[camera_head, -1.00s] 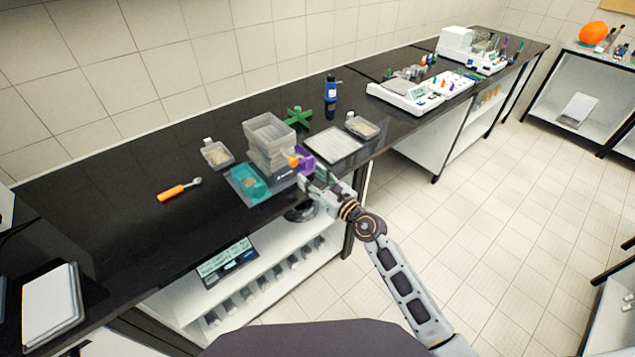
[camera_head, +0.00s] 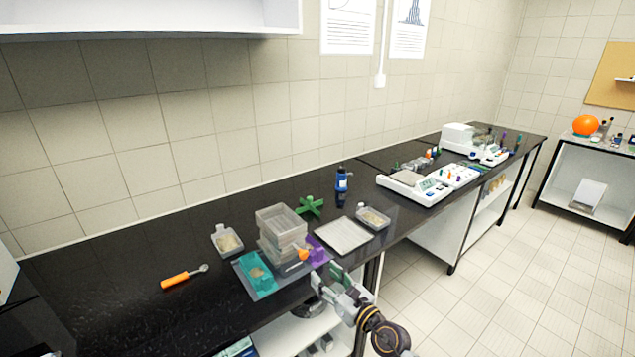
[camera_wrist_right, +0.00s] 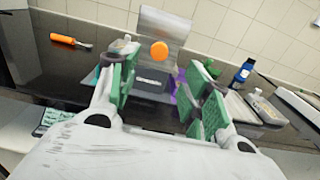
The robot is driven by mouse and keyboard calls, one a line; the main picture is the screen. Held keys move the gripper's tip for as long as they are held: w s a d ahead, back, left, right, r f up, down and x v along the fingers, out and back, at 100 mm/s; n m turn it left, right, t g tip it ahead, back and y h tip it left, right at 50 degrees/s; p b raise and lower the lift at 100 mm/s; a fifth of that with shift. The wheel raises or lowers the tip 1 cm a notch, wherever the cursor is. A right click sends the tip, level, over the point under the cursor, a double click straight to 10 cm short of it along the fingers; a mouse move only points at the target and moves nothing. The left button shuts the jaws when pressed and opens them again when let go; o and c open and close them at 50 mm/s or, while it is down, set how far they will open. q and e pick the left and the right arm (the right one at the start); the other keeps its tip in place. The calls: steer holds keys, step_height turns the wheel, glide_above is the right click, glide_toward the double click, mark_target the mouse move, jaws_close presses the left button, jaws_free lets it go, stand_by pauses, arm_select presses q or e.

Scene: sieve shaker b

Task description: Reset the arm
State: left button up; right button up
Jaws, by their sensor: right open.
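My right gripper (camera_head: 333,284) is at the front edge of the black bench, just in front of the sieve shaker (camera_head: 284,238) with its stacked clear trays and orange knob. In the right wrist view its green-padded fingers (camera_wrist_right: 160,98) are spread apart with nothing between them. The shaker's orange knob (camera_wrist_right: 159,51) shows beyond the fingertips. A teal tray (camera_head: 258,274) lies at the shaker's left and a purple part (camera_head: 319,250) at its right. My left gripper is in neither view.
An orange-handled tool (camera_head: 183,278) lies on the left of the bench. A green cross-shaped piece (camera_head: 310,206), a blue bottle (camera_head: 342,181), a flat pale tray (camera_head: 344,235) and small dishes stand around the shaker. A white balance (camera_head: 415,186) is further right. The floor at right is clear.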

steer(key=w+d+f+m+h, duration=0.1)
steer(key=d+f+m+h, duration=0.2)
steer(key=d+f+m, duration=0.55)
steer(key=w+d+f+m+h, duration=0.2)
steer(key=d+f+m+h, duration=0.15)
steer(key=f+m, duration=1.05)
steer(key=s+d+f+m+g+h, duration=0.1)
steer(key=s+d+f+m+g, duration=0.15)
steer(key=s+f+m, duration=0.5)
steer(key=s+d+f+m+g+h, duration=0.2)
steer(key=s+d+f, duration=0.25)
steer(key=f, duration=0.65)
steer(key=s+d+f+m+g+h, duration=0.1)
steer(key=s+d+f+m+g, duration=0.2)
steer(key=s+f, duration=0.45)
steer(key=s+f+m+g, duration=0.2)
steer(key=s+f, duration=0.3)
steer(key=s, duration=0.7)
steer(key=s+f+m+g, duration=0.1)
steer(key=s+f, duration=0.5)
steer(key=s, duration=0.6)
steer(key=s+f+m+g, duration=0.2)
steer(key=s+f, duration=0.3)
steer(key=s, duration=0.7)
steer(key=shift+d+f+m+g, duration=0.15)
steer(key=shift+d+m+g, duration=0.2)
steer(key=shift+g, duration=0.2)
